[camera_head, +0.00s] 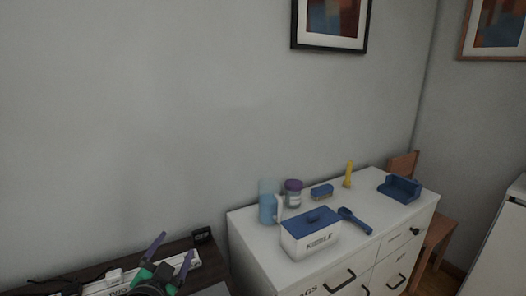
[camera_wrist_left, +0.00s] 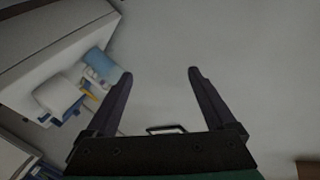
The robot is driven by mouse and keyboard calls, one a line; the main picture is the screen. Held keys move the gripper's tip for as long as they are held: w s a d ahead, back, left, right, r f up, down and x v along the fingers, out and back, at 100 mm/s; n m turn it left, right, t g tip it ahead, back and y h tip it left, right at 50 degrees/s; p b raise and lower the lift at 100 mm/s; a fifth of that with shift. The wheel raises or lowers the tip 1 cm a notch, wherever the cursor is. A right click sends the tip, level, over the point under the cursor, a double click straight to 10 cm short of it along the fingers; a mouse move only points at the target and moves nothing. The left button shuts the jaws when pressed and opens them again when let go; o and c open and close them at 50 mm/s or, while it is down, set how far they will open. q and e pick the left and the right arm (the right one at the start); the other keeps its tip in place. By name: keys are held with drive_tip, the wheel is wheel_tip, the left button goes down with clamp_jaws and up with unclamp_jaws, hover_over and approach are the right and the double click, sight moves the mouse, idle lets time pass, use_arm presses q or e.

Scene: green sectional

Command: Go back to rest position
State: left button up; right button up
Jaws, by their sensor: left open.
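My left gripper (camera_head: 172,249) shows at the bottom left in the head view, in front of a dark surface. Its two fingers are spread, with nothing between them. In the left wrist view the fingers (camera_wrist_left: 160,75) are also apart and empty, with a plain pale grey surface beyond them. My right gripper is not in view.
A white dresser (camera_head: 250,245) holds a white box with a blue lid (camera_head: 311,232), a blue cup (camera_head: 269,204), a purple-lidded jar (camera_head: 293,194), a blue scoop (camera_head: 354,220), a yellow item (camera_head: 348,175) and a blue tray (camera_head: 399,189). A wooden chair (camera_head: 440,236) stands right of it.

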use_arm(q)
drive_tip(key=s+a+f+n+g, duration=0.1)
drive_tip(key=s+f+g, duration=0.1)
drive_tip(key=s+f, duration=0.1)
drive_tip(key=s+a+f+n+g, duration=0.1)
drive_tip(key=s+f+n+g, duration=0.1)
drive_tip(key=f, duration=0.4)
drive_tip(key=s+a+f+n+g+y, duration=0.1)
drive_tip(key=s+f+g, duration=0.2)
drive_tip(key=s+f, duration=0.2)
drive_tip(key=shift+s+a+f+n+g, duration=0.1)
drive_tip(key=shift+s+f+n+g, duration=0.05)
drive_tip(key=shift+s+n+g, duration=0.2)
drive_tip(key=s+d+f+g+h, duration=0.15)
drive_tip(key=s+f+g, duration=0.45)
drive_tip(key=s, duration=0.6)
wheel_tip(320, 180, down, 21)
drive_tip(key=s, duration=0.1)
drive_tip(key=s+a+f+g, duration=0.2)
drive_tip(key=s+f, duration=1.5)
drive_tip(key=s, duration=0.1)
drive_tip(key=shift+a, duration=0.3)
